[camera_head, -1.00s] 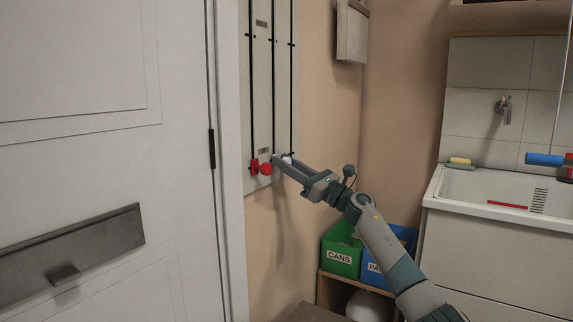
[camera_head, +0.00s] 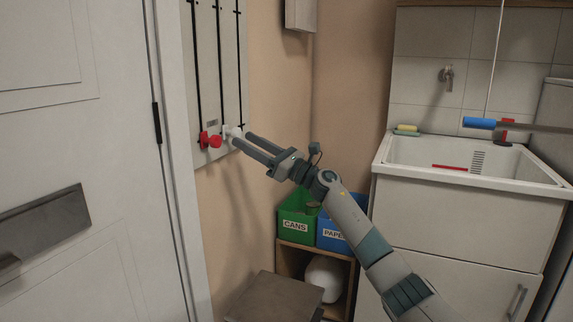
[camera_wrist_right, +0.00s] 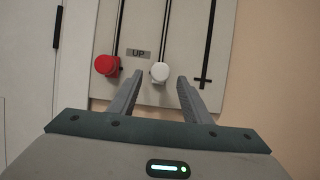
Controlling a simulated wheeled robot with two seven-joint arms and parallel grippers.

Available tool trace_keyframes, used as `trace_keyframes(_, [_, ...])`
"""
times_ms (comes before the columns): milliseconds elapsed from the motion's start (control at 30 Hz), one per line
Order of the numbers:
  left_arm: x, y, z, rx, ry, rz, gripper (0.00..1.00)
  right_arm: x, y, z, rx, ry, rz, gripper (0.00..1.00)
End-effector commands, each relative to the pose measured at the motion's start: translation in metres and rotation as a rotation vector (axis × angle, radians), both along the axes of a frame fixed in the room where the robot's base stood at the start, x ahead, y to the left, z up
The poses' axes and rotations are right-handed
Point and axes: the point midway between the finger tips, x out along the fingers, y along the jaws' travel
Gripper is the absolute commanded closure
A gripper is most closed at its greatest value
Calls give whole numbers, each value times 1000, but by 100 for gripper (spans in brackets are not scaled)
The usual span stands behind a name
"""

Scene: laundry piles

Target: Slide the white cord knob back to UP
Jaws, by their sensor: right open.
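The white knob (camera_head: 233,131) sits near the lower end of a dark vertical slot on the grey wall board (camera_head: 230,75). In the right wrist view the knob (camera_wrist_right: 160,72) shows as a round white cap, right of and slightly below the label UP (camera_wrist_right: 138,53). My right gripper (camera_head: 240,138) is open, with its fingertips at the knob. In the wrist view the gripper (camera_wrist_right: 160,78) has one finger on each side of the knob in the picture; I cannot tell whether either touches it. My left gripper is not in view.
A red knob (camera_head: 210,140) sits close left of the white one, on a neighbouring slot. The door (camera_head: 90,150) is at the left. Below right are a green CANS bin (camera_head: 297,226) and a blue bin (camera_head: 331,236). A sink (camera_head: 465,175) stands at the right.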

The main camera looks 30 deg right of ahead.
Motion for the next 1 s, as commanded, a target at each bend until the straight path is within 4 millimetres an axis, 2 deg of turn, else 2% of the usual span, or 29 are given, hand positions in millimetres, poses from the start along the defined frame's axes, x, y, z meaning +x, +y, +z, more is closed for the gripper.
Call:
trace_keyframes(500, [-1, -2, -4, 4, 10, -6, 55, -75, -58, -41, -1, 3, 0, 56])
trace_keyframes(700, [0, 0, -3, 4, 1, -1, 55, -90, -69, -49, -1, 2, 1, 56])
trace_keyframes(1000, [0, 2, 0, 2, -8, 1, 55, -95, -73, -50, 0, 0, 1, 56])
